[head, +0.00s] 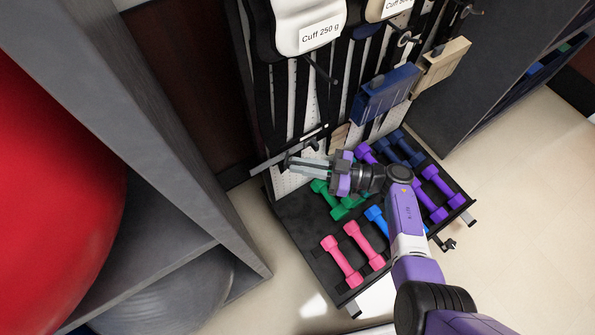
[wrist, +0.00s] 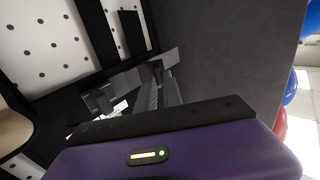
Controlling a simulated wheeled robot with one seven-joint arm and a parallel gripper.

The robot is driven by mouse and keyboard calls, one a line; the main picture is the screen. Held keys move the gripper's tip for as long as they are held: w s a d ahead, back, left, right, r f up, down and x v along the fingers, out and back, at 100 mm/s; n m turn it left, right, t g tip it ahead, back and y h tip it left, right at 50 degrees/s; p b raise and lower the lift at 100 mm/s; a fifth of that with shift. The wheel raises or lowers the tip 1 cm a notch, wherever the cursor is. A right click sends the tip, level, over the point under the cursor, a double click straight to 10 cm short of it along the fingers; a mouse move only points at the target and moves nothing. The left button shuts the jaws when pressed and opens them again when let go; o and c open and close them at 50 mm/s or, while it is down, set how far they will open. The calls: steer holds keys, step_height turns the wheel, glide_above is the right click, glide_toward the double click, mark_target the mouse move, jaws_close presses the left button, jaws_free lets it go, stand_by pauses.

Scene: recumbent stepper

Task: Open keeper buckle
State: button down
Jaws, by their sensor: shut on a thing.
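The keeper buckle (wrist: 103,98) is a dark grey, blocky piece at left centre in the wrist view, against the white perforated panel and dark straps. My gripper (head: 291,163) reaches left to the lower front of the strap rack in the head view. Its narrow fingers are shut on a grey part of the buckle, seen at my fingertips (wrist: 160,74) in the wrist view. A grey bar (head: 270,162) slants across the rack beside the fingertips. The exact grip and the latch's state are partly hidden by the fingers.
Below my arm, a black tray (head: 297,240) holds pink, green, blue and purple dumbbells. White cuffs (head: 298,20) hang above, with a blue box-like item (head: 386,95) to the right. A grey shelf (head: 165,120) with a red ball (head: 50,190) stands left.

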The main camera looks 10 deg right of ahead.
steer(key=shift+w+d+f+n+g+y+b, duration=0.1)
steer(key=shift+w+d+n+g+y+b, duration=0.1)
steer(key=shift+n+g+b, duration=0.3)
steer(key=shift+w+d+n+g+y+b, duration=0.1)
steer(key=shift+d+n+g+y+b, duration=0.15)
steer(key=shift+g+b, duration=0.4)
steer(key=c, duration=1.5)
jaws_free()
steer(key=shift+p+v, duration=0.35)
steer(key=shift+v, duration=3.5)
